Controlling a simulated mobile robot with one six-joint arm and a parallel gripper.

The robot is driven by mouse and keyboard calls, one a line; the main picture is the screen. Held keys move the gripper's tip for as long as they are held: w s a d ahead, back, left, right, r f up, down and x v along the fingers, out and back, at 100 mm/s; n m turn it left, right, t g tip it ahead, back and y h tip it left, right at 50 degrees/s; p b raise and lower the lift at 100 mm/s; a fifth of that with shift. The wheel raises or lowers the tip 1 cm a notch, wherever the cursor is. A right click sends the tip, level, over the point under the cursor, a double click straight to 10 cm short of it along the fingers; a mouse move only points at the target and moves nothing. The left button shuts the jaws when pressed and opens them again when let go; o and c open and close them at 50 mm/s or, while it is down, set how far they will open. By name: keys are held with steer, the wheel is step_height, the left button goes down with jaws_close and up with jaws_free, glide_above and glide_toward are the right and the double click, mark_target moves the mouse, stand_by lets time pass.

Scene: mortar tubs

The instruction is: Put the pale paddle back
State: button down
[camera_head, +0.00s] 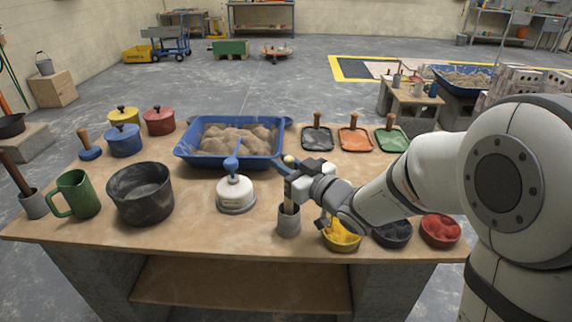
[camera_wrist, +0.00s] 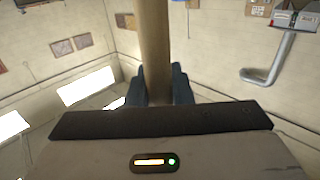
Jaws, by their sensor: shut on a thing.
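My gripper (camera_head: 283,169) is shut on the pale paddle (camera_head: 289,160), above the front right part of the table. In the wrist view, the paddle's pale wooden shaft (camera_wrist: 153,45) runs upright between the two dark fingers of my gripper (camera_wrist: 158,88). A grey cup (camera_head: 289,222) stands directly below my gripper. The paddle's lower shaft shows at the cup's mouth and seems to go into it; whether it rests on the bottom is hidden. The middle of the paddle is hidden behind my gripper.
A blue tub (camera_head: 183,150) of mortar stands behind. A white lidded pot (camera_head: 236,194) stands left of the cup. Yellow (camera_head: 340,240), dark (camera_head: 392,234) and red (camera_head: 440,232) bowls stand right. Another grey cup (camera_head: 34,206) with a brown-handled tool is at far left.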

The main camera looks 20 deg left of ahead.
steer(key=shift+f, duration=0.25)
steer(key=c, duration=1.3)
jaws_free()
steer(key=shift+r, duration=0.1)
steer(key=shift+r, duration=0.1)
steer(key=shift+s+d, duration=0.1)
steer(key=shift+d, duration=0.15)
steer(key=v, duration=1.1)
steer(key=shift+s+d, duration=0.2)
steer(key=shift+s, duration=0.05)
